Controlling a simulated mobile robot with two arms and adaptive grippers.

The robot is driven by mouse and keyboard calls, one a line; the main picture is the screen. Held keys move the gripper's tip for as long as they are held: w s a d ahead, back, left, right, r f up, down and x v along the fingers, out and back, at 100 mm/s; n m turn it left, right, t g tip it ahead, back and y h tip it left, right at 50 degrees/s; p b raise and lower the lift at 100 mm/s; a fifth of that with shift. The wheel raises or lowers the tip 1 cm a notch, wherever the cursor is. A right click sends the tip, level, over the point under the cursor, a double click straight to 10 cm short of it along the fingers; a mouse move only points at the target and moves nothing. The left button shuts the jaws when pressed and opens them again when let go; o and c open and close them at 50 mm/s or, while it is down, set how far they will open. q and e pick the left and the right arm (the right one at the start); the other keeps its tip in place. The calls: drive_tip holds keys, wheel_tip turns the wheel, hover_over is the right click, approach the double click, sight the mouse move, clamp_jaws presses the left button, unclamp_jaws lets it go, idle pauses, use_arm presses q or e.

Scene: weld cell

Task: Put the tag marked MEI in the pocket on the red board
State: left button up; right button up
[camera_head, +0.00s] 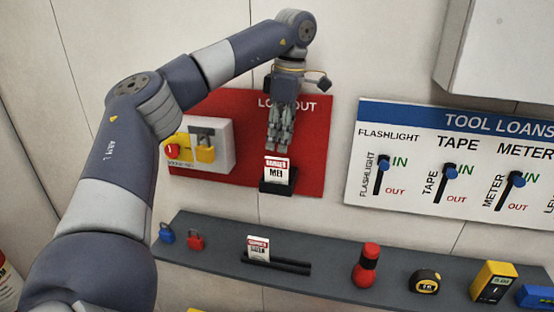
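The white tag marked MEI (277,173), with a red DANGER header, stands upright in the black pocket (276,188) low on the red board (310,150). The pocket covers its lower edge. My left gripper (279,149) points down in front of the board, its fingertips just above the tag's top edge. The tag's whole face shows below the fingers, and they do not appear to hold it. The gap between the fingers is too small to judge. My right gripper is not in view.
A second tag (258,249) stands in a black rack (285,267) on the grey shelf (330,283). Padlocks, a red flashlight (366,265), a tape measure (425,282) and a yellow meter (493,283) are also there. A switch box (222,135) juts from the board, left of my gripper.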

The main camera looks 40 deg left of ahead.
use_arm(q)
drive_tip(key=r, duration=0.5)
drive_tip(key=shift+w+d+p, duration=0.1)
drive_tip(key=shift+d+p, duration=0.2)
drive_tip(key=shift+p, duration=0.1)
drive_tip(key=shift+f, duration=0.1)
